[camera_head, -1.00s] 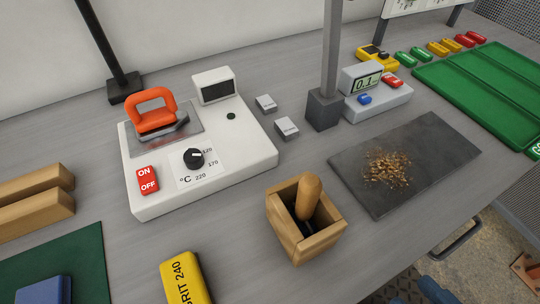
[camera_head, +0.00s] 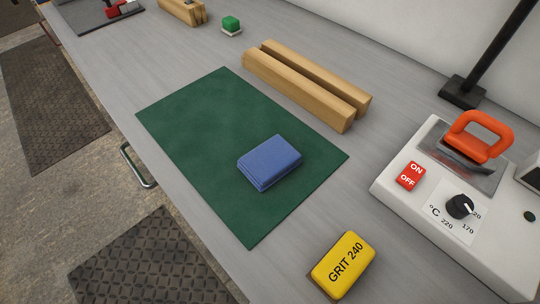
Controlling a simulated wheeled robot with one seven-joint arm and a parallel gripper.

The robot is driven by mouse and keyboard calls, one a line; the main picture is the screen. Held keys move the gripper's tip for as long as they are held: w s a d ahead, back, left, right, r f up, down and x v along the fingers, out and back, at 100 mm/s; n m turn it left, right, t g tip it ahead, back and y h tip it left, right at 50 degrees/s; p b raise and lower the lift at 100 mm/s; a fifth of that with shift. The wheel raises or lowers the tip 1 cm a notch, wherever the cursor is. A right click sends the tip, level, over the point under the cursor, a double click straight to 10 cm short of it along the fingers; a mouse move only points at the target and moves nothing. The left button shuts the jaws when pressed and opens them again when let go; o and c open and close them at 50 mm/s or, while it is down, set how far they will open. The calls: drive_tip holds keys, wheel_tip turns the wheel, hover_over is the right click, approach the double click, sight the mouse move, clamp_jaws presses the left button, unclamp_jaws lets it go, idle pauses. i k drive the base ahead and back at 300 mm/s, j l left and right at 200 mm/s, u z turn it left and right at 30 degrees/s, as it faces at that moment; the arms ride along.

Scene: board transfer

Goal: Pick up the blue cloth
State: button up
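The blue cloth (camera_head: 269,163) is folded into a small thick pad. It lies flat on the right part of the dark green mat (camera_head: 190,135) on the grey workbench. Nothing covers it or touches it from above. My gripper is not in view.
A yellow GRIT 240 block (camera_head: 343,265) lies in front of the mat's right corner. Two wooden bars (camera_head: 306,84) lie behind the mat. A white heating station (camera_head: 408,204) with an orange-handled iron (camera_head: 480,136) stands at right. Bare bench (camera_head: 180,55) shows behind the mat.

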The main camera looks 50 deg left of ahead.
sight(266, 164)
drive_tip(key=j+u, duration=0.45)
drive_tip(key=j, duration=2.3)
